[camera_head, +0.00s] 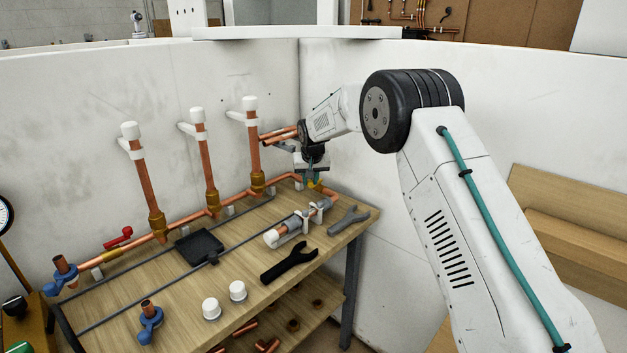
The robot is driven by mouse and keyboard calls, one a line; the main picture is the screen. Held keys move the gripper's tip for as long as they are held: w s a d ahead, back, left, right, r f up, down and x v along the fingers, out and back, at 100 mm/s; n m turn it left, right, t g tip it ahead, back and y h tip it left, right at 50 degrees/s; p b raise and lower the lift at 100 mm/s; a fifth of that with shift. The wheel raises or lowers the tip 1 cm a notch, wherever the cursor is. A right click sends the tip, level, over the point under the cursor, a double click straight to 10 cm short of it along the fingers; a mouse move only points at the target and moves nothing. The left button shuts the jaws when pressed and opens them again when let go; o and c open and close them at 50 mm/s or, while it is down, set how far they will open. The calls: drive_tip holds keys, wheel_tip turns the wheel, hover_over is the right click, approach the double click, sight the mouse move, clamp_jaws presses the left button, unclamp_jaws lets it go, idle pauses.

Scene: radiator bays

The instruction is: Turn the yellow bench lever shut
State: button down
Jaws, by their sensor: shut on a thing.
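The yellow bench lever (316,187) shows as a small patch of yellow at the back right of the workbench, just above a grey valve body or pipe piece. My gripper (312,178) reaches down to it from above, with teal fingertips around it. It is shut on the yellow lever. The fingers hide most of the lever, so its exact angle cannot be told.
Copper risers with white caps (250,103) stand along the back of the wooden bench (150,275). A red lever (118,238) is at the left.

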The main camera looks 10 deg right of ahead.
drive_tip(key=shift+w+a+m+h, duration=0.3)
drive_tip(key=shift+a+m, duration=0.05)
drive_tip(key=shift+m, duration=0.45)
drive_tip(key=c, duration=1.3)
unclamp_jaws()
drive_tip(key=shift+o, duration=0.2)
drive_tip(key=v, duration=0.7)
drive_tip(key=shift+r, duration=0.35)
drive_tip(key=shift+s, duration=0.15)
